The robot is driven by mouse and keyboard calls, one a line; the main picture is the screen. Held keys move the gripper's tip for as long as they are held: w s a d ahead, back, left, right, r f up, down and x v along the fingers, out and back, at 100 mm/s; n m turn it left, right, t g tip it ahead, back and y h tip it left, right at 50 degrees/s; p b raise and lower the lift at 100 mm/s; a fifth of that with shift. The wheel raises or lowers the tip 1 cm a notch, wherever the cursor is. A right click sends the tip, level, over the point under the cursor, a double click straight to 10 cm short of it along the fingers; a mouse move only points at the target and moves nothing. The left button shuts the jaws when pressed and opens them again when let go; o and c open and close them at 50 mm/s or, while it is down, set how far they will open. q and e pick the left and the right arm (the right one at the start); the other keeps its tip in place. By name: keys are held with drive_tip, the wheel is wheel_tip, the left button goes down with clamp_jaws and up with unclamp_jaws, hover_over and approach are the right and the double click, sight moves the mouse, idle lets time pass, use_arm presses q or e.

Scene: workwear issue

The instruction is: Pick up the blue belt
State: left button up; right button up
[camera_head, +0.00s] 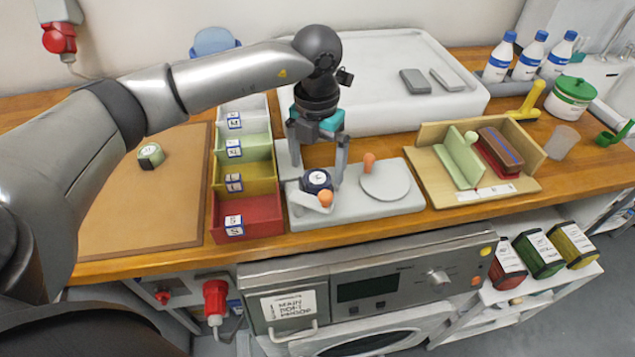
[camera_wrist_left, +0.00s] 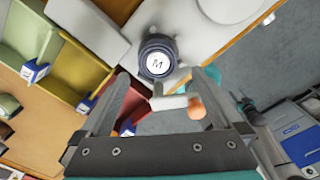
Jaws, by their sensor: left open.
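The blue belt (camera_head: 317,180) is a dark blue roll with a white round label on top. It sits at the left part of a light grey fixture (camera_head: 350,208) near the counter's front edge. In the left wrist view the belt (camera_wrist_left: 157,57) shows an "M" on its label. My left gripper (camera_head: 318,168) points down over the belt, with its fingers spread to either side of it. It is open, and in the left wrist view the belt appears beyond the fingertips (camera_wrist_left: 158,78). I cannot tell whether a finger touches it. My right gripper is not in view.
An orange-tipped lever (camera_head: 325,198) sits just in front of the belt, and an orange knob (camera_head: 369,162) and round plate (camera_head: 386,182) stand to its right. Coloured bins (camera_head: 246,210) are close on the left. A green-sided roll (camera_head: 151,156) lies on the brown mat (camera_head: 140,215).

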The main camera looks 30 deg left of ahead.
sight(317, 178)
use_arm(q)
drive_tip(key=f, duration=0.5)
drive_tip(key=shift+w+a+f, duration=0.1)
drive_tip(key=shift+w, duration=0.2)
drive_tip(key=c, duration=1.4)
